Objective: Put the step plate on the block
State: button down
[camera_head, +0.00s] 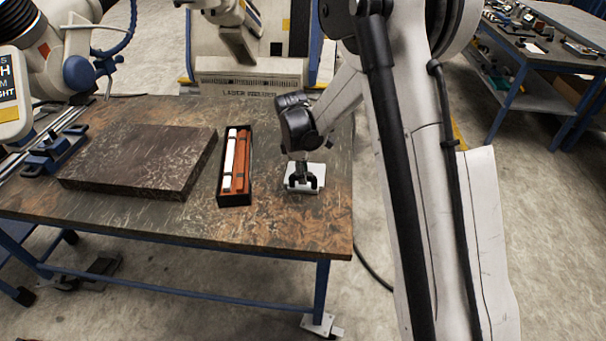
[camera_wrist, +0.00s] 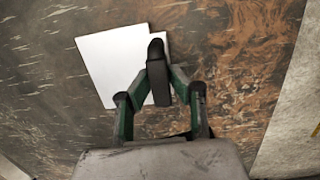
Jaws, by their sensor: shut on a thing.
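The step plate (camera_head: 317,171) is a small pale grey-white plate at the right part of the table. It also shows in the wrist view (camera_wrist: 108,62), flat side up, with a stepped right edge. My gripper (camera_head: 303,184) points down over it. In the wrist view my gripper's fingers (camera_wrist: 158,77) are close together at the plate's right side, shut on it and hiding part of that edge. I cannot tell whether the plate rests on the table or is slightly lifted. The block (camera_head: 140,158) is a wide, dark, flat stone slab at the table's left, with a bare top.
A black open box (camera_head: 235,190) with white and red-brown bars stands between block and plate. A blue fixture (camera_head: 55,150) sits at the left edge of the table (camera_head: 270,228). Bare table lies in front of the box. A machine stands behind the table.

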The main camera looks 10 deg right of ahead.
jog(key=shift+f, duration=0.15)
jog(key=c, duration=1.6)
grip_release()
jog(key=shift+r, duration=0.2)
notch_tip(320, 180, up, 12)
jog(key=a, duration=0.1)
jog(key=s+d+r+m+t, duration=0.1)
jog(key=s+r+m+t, duration=0.15)
jog(key=s+r, duration=0.4)
jog(key=s+d+r+m+t, duration=0.1)
jog(key=s+r+m, duration=0.1)
jog(key=s, duration=0.5)
jog(key=s+d+r+m+t+y, duration=0.1)
jog(key=s+m+t, duration=0.1)
jog(key=s+m, duration=0.3)
jog(key=s+r+m+t, duration=0.1)
jog(key=s+r+m, duration=0.1)
jog(key=s, duration=0.9)
jog(key=shift+d+r+m+t, duration=0.35)
jog(key=shift+d+m, duration=0.05)
jog(key=shift+m, duration=0.45)
jog(key=shift+o, duration=0.4)
jog(key=shift+s+f+m, duration=0.2)
jog(key=shift+s+m, duration=0.1)
jog(key=shift+s, duration=0.1)
